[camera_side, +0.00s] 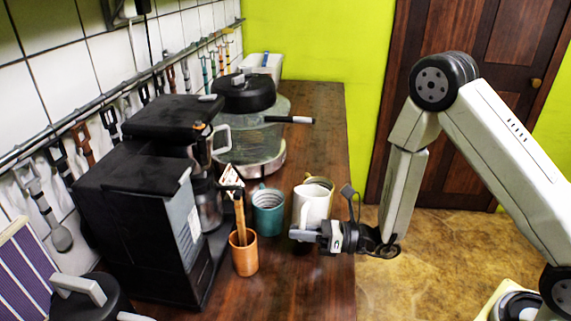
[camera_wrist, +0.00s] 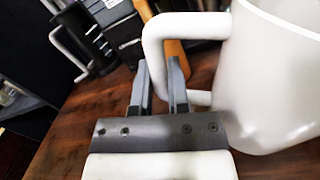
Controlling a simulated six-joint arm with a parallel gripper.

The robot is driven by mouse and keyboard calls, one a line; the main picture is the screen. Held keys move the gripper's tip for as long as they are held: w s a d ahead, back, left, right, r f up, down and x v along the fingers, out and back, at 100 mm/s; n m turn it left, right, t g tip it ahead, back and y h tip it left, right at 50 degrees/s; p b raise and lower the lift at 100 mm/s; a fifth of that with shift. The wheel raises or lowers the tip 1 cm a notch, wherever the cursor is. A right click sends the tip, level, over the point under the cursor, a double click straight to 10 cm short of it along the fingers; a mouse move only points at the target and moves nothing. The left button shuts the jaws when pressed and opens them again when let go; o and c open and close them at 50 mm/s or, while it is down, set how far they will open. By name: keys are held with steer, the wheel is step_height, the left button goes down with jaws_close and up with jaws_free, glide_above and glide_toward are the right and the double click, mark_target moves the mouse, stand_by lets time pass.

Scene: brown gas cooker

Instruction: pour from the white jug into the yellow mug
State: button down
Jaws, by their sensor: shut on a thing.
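The white jug (camera_side: 313,206) stands upright, or nearly so, close to the right edge of the wooden counter. In the wrist view the white jug (camera_wrist: 270,75) fills the right side, with its handle at the left. My gripper (camera_side: 302,235) is low beside the jug, and its fingers (camera_wrist: 160,88) are shut on the lower part of the handle. The yellow mug (camera_side: 325,182) is just behind the jug, mostly hidden by it; only its rim and a bit of its side show. I cannot tell whether the jug touches the counter.
A teal mug (camera_side: 268,212) stands left of the jug. An orange cup (camera_side: 244,256) with wooden utensils is in front of it. The counter (camera_side: 318,120) is clear toward the back right.

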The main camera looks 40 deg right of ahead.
mark_target(304, 207)
steer(key=r+m, duration=0.1)
steer(key=r, duration=0.1)
steer(key=w+d+r+m, duration=0.1)
steer(key=r, duration=0.1)
steer(key=d+r+m, duration=0.1)
steer(key=r, duration=0.1)
steer(key=shift+w+r+t, duration=0.2)
steer(key=shift+w+t, duration=0.05)
steer(key=shift+t, duration=0.05)
steer(key=shift+w+d+r+m, duration=0.15)
steer(key=shift+d+r+m, duration=0.05)
steer(key=shift+r+m, duration=0.25)
steer(key=shift+w+d+r+m, duration=0.15)
steer(key=shift+r+m, duration=0.15)
steer(key=shift+m, duration=0.15)
steer(key=shift+w+d+r+m, duration=0.1)
steer(key=shift+r+m, duration=0.3)
steer(key=shift+m, duration=0.1)
steer(key=shift+w+d+r+m+t, duration=0.15)
steer(key=shift+m+t, duration=0.1)
steer(key=shift+m, duration=0.3)
steer(key=shift+w+d+r+m+t, duration=0.15)
steer(key=shift+m+t, duration=0.1)
steer(key=shift+m, duration=0.3)
stand_by(1.9)
steer(key=shift+s+f, duration=0.1)
